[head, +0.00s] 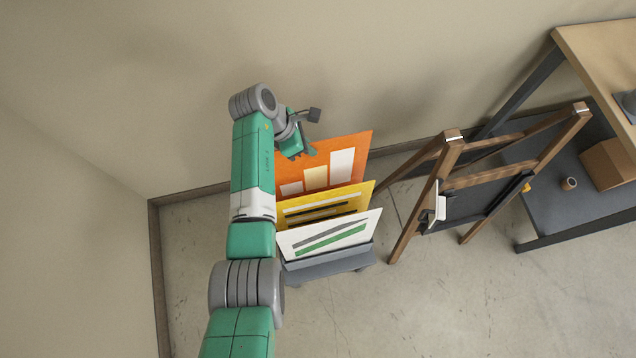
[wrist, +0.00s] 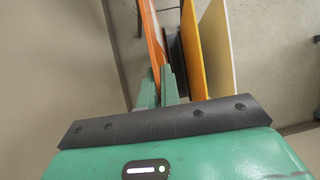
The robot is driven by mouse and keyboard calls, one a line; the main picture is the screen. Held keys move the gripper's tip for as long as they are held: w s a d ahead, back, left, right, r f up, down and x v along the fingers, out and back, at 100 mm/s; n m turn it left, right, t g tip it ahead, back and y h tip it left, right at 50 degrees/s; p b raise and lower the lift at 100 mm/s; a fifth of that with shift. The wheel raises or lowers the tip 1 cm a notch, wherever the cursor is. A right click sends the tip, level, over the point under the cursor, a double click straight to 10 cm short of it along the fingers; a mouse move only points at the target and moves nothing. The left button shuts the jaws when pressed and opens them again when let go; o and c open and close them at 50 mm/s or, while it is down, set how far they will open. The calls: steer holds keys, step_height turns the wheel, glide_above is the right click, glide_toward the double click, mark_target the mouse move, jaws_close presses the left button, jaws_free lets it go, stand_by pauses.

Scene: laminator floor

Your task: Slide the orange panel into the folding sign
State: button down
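The orange panel (head: 350,152), with white and cream blocks on its face, stands at the back of a grey rack (head: 330,265) in the head view. My gripper (head: 308,152) is at its upper left edge. In the wrist view, the orange panel (wrist: 153,35) runs down between my two green fingers (wrist: 159,88). Whether they press on it is unclear. The folding sign (head: 455,165) is a wooden A-frame with dark inner faces, standing open on the floor right of the rack. A small white piece (head: 437,205) is at its near left side.
A yellow panel (head: 358,191) and a white panel (head: 365,228) with green and grey stripes stand in front of the orange one. A wood-topped workbench (head: 595,50) with a lower shelf is behind the sign at right. The wall is close behind the rack. The front floor is clear.

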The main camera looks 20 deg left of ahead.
step_height(320, 180, up, 5)
steer(key=p, duration=0.4)
glide_above(308, 167)
steer(key=w, duration=0.2)
steer(key=shift+s+a+r, duration=0.1)
steer(key=shift+a+r, duration=0.05)
steer(key=shift+a, duration=0.15)
steer(key=shift+f, duration=0.25)
steer(key=f+b, duration=0.6)
steer(key=s+f+b, duration=0.1)
steer(key=f+b, duration=0.3)
steer(key=shift+d+f, duration=0.1)
steer(key=shift+d, duration=0.2)
steer(key=shift+s+d+f+b, duration=0.15)
steer(key=shift+f+b, duration=2.3)
steer(key=shift+f, duration=0.15)
steer(key=shift+r+b, duration=0.1)
steer(key=shift+b, duration=0.25)
steer(key=shift+a+r+p, duration=0.25)
steer(key=shift+r+p, duration=0.3)
steer(key=shift+r, duration=0.25)
